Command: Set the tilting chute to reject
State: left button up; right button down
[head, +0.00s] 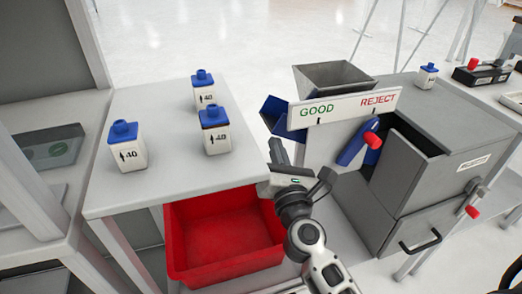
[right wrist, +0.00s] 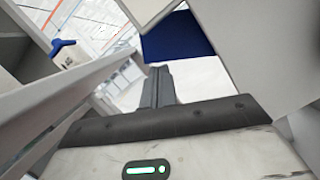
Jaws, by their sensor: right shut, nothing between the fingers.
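The tilting chute is blue and runs behind a white sign (head: 344,107) marked GOOD at left and REJECT at right. Its left end (head: 276,116) sticks out beside GOOD. A blue part (head: 352,146) with a red knob (head: 372,140) shows below REJECT; this right side sits lower than the left end. My right gripper (head: 276,150) is shut and empty, just below the chute's left end; I cannot tell whether it touches. In the right wrist view its fingers (right wrist: 158,86) are together, with a blue surface (right wrist: 178,38) close above. My left gripper is not in view.
A grey hopper (head: 330,76) stands behind the sign and a grey cabinet (head: 440,190) to the right. White bottles with blue caps (head: 127,148) stand on the left table (head: 165,178). A red bin (head: 222,235) sits below its front edge, left of my right arm.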

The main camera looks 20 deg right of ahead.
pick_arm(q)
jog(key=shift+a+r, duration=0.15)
pick_arm(e)
jog(key=shift+d+r, duration=0.15)
jog(key=shift+r, duration=0.2)
jog(key=shift+r, duration=0.15)
pick_arm(q)
jog(key=b, duration=0.1)
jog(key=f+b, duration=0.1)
jog(key=b, duration=0.1)
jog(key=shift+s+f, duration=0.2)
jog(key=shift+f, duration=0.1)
pick_arm(e)
jog(key=v, duration=0.7)
jog(key=shift+s+f, duration=0.2)
jog(key=shift+f, duration=0.2)
